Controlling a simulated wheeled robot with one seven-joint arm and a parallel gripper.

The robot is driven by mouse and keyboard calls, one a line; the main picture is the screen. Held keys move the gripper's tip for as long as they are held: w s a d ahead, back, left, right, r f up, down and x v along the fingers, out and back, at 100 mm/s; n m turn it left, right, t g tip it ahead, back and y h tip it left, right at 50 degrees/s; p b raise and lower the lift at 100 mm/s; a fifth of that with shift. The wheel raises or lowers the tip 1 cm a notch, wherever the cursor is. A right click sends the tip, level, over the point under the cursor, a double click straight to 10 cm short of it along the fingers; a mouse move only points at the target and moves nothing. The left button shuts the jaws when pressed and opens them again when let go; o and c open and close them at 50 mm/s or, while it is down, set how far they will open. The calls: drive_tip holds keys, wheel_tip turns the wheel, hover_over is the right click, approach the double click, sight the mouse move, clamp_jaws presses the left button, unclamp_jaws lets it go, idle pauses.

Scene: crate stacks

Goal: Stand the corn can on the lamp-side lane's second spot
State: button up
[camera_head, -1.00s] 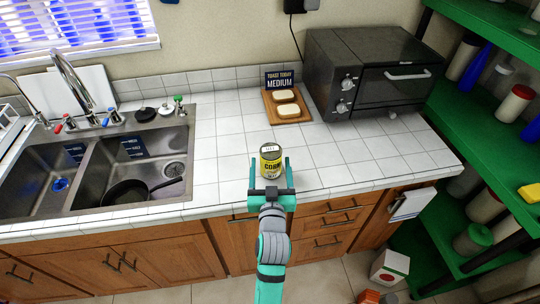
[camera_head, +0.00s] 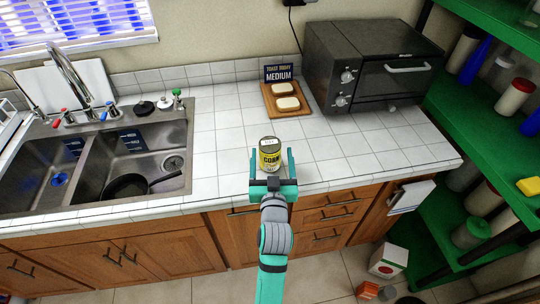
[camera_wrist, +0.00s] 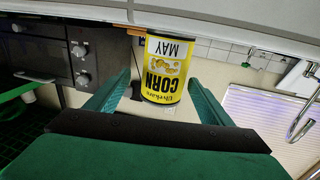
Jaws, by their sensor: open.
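The corn can (camera_head: 269,155), with a yellow and black label, stands upright on the white tiled counter near its front edge, right of the sink. In the wrist view the corn can (camera_wrist: 163,72) appears upside down, its label reading CORN and MAY. My gripper (camera_head: 272,158) is open, with one teal finger on each side of the can. In the wrist view my gripper (camera_wrist: 163,95) shows a gap between each finger and the can. No lamp or marked lane spots can be made out.
The sink (camera_head: 100,165) with a dark pan (camera_head: 128,186) lies left. A wooden board (camera_head: 287,100) with two pale pieces and a MEDIUM sign (camera_head: 278,73) is behind the can. A toaster oven (camera_head: 370,65) stands back right; green shelves (camera_head: 490,130) are at right. Counter tiles right of the can are clear.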

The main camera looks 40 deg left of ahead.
sight(270, 140)
drive_tip(key=shift+a+x, duration=0.2)
drive_tip(key=shift+x, duration=3.1)
drive_tip(key=shift+s+r, duration=0.2)
drive_tip(key=c, duration=1.5)
drive_tip(key=shift+r, duration=0.1)
drive_tip(key=shift+c, duration=0.5)
